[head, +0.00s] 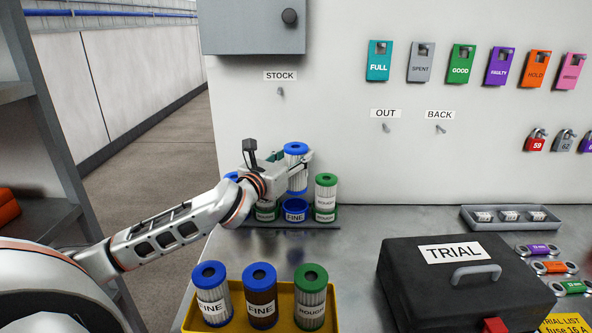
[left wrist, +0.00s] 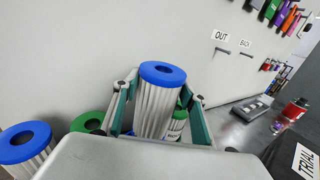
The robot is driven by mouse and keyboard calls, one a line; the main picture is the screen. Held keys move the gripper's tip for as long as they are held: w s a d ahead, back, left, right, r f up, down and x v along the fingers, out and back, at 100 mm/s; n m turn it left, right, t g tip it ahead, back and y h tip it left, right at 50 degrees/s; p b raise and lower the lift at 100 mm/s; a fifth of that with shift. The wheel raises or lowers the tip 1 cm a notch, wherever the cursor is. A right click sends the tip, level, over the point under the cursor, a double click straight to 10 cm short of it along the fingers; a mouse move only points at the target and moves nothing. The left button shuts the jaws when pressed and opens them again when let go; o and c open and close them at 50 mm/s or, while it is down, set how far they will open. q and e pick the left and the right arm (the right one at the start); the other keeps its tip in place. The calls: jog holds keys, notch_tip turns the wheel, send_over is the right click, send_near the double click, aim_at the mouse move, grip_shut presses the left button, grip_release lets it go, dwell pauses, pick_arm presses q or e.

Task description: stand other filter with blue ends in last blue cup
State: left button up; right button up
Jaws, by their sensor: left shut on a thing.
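My left gripper (head: 303,163) is shut on a white pleated filter with blue ends (head: 296,172), held upright. The same filter shows between the fingers in the left wrist view (left wrist: 156,105). Its lower blue end is just above a blue cup labelled FINE (head: 295,216); I cannot tell whether it touches the rim. To the right, a green-ended filter (head: 326,190) stands in a green cup. To the left, another green cup (head: 265,215) is partly behind my arm, and a blue-ended filter (left wrist: 25,145) stands farther left. My right gripper is not in view.
A yellow tray (head: 335,322) in front holds a white and a brown blue-ended filter and a green-ended one. A black TRIAL case (head: 410,265) and a grey tray (head: 470,218) are at right. The counter between is clear.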

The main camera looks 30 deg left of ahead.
pick_arm(q)
jog(key=w+a, duration=0.3)
jog(key=w, duration=0.2)
notch_tip(320, 180, down, 7)
jog(key=b, duration=0.2)
jog(key=shift+w+a, duration=0.25)
jog(key=shift+w, duration=0.1)
